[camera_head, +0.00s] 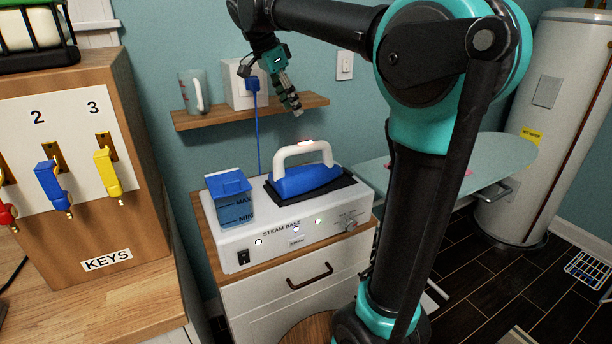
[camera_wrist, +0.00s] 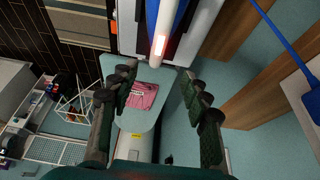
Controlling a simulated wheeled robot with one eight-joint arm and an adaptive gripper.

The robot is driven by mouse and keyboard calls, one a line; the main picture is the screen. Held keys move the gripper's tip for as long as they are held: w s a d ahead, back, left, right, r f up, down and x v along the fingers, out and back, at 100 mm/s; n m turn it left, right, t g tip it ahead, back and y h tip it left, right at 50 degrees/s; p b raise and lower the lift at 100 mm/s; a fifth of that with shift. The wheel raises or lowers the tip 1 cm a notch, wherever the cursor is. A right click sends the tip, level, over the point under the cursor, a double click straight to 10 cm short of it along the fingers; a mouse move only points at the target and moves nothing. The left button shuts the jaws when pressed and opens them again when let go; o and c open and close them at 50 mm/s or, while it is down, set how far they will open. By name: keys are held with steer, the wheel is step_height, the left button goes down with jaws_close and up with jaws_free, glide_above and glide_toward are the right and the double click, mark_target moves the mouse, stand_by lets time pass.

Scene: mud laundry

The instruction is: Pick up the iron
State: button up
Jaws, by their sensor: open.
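The iron (camera_head: 306,177) has a blue body and a white arched handle. It rests on a black pad (camera_head: 338,184) on top of the white steam base (camera_head: 288,238). There the iron's handle (camera_wrist: 158,45) with a glowing light shows at the top, beyond the fingertips. The iron's lower side is hidden on the pad.
A blue water tank (camera_head: 232,200) stands left of the iron. A wooden shelf (camera_head: 215,118) with a mug (camera_head: 192,92) is on the wall behind, with a blue cable hanging. A key cabinet (camera_head: 75,225) stands at left. An ironing board (camera_head: 490,155) is at right.

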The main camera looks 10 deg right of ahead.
glide_toward(306, 143)
steer(key=x, duration=0.5)
steer(key=shift+w+d+r, duration=0.1)
steer(key=shift+w+d, duration=0.05)
steer(key=shift+x, duration=2.7)
steer(key=shift+f, duration=0.35)
jaws_close()
